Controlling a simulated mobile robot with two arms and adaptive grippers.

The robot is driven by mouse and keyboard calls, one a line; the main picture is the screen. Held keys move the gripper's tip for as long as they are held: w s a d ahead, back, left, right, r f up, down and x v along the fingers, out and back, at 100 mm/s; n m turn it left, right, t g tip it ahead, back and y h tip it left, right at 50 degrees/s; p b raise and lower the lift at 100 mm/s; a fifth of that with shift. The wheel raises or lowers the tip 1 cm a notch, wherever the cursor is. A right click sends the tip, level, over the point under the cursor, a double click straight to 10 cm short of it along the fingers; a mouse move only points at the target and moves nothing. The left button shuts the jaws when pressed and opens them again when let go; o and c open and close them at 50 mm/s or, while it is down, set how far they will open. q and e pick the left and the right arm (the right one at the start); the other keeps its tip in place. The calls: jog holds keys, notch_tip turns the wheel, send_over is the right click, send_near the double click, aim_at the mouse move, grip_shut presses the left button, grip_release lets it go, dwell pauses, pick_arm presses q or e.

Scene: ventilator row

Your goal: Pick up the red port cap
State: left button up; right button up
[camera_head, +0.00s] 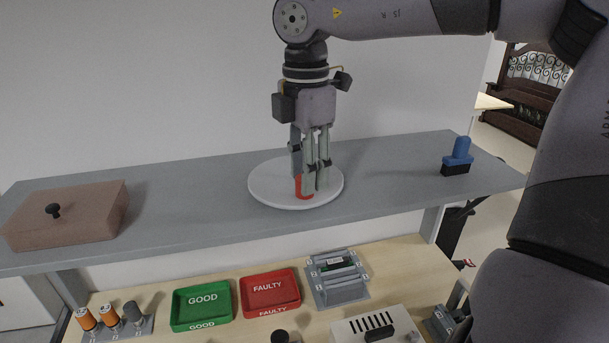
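The red port cap (303,191) stands on a round white disc (268,187) on the grey shelf. My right gripper (312,188) points straight down over the disc, with its fingertips low at the cap. The fingers hide part of the cap. I cannot tell whether they press on it or only stand around it. The cap appears to rest on the disc. My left gripper is not in view.
A brown lidded box (75,222) stands at the shelf's left, a blue-handled brush (457,158) at its right. On the bench below are a green GOOD tray (202,307), a red FAULTY tray (270,292) and a grey rack (340,280). The shelf between box and disc is clear.

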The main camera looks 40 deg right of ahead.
jog(key=shift+f, duration=0.55)
jog(key=shift+c, duration=0.6)
jog(key=c, duration=0.4)
jog(key=shift+r, duration=0.15)
